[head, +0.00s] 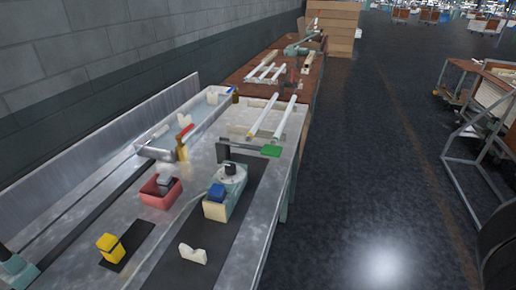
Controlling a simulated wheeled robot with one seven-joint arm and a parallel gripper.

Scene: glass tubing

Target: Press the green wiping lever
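The green wiping lever (269,151) shows in the head view, near the middle of the metal bench's right side. Its flat green end points right, towards the bench's aisle-side edge. A thin bar runs left from it to a dark upright bracket (223,151). Nothing is seen touching the lever. My gripper is not in view, so its distance from the lever and its opening cannot be seen.
The metal bench (262,225) also carries a blue-topped block (216,193), a red box (160,191), a yellow block (110,246) and a red-handled lever (184,135). Two white tubes (284,118) lie behind the green lever. Open dark floor (360,180) lies right; a metal-framed cart (465,135) stands beyond.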

